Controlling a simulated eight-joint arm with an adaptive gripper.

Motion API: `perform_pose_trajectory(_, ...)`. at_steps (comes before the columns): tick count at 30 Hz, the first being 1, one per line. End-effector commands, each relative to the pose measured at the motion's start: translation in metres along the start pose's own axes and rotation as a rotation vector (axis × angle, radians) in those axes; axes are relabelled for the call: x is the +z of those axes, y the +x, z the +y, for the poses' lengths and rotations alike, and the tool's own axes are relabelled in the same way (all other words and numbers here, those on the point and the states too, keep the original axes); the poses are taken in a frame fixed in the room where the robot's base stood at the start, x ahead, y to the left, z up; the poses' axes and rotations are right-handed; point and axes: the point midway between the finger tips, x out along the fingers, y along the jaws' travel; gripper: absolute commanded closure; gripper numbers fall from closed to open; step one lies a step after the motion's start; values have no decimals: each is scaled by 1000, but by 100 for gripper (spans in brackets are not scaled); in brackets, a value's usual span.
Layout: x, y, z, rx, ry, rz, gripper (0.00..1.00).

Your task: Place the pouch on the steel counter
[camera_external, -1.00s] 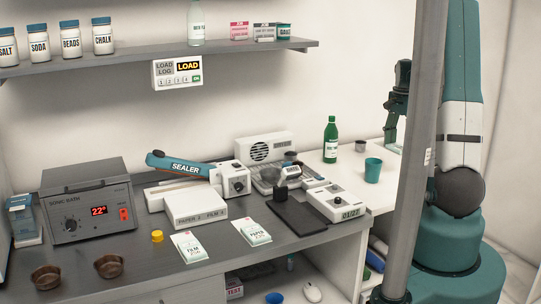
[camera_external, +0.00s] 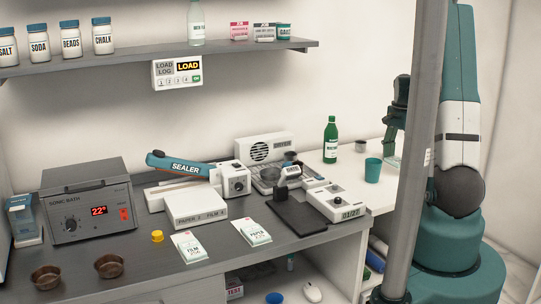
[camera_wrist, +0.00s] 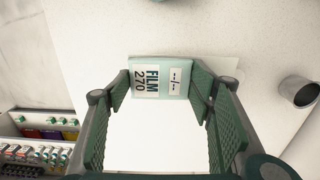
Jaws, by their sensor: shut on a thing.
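My gripper (camera_wrist: 160,115) has its fingers on the two sides of a pale pouch labelled FILM 270 (camera_wrist: 160,78). It is shut on the pouch, which shows at the far end of the fingers in the wrist view. In the external view my gripper (camera_external: 391,148) is at the right over the white worktop, partly hidden by a grey pole. The grey steel counter (camera_external: 125,245) runs along the left and middle. A FILM packet (camera_external: 190,247) and a PAPER packet (camera_external: 252,232) lie flat on it.
A sonic bath (camera_external: 90,200), a sealer (camera_external: 185,166), a white box (camera_external: 195,212) and a dark pad (camera_external: 300,215) crowd the counter. A green bottle (camera_external: 330,140) and teal cup (camera_external: 373,170) stand on the white worktop (camera_external: 345,184). A shelf (camera_external: 130,57) hangs above.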

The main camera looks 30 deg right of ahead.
Motion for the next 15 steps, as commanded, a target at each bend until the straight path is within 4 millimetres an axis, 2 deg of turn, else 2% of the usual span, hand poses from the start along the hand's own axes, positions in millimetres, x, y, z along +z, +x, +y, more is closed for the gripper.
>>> perform_pose_trajectory(8,0,1,0,0,0,0,56)
perform_pose_trajectory(15,0,18,0,0,0,0,56)
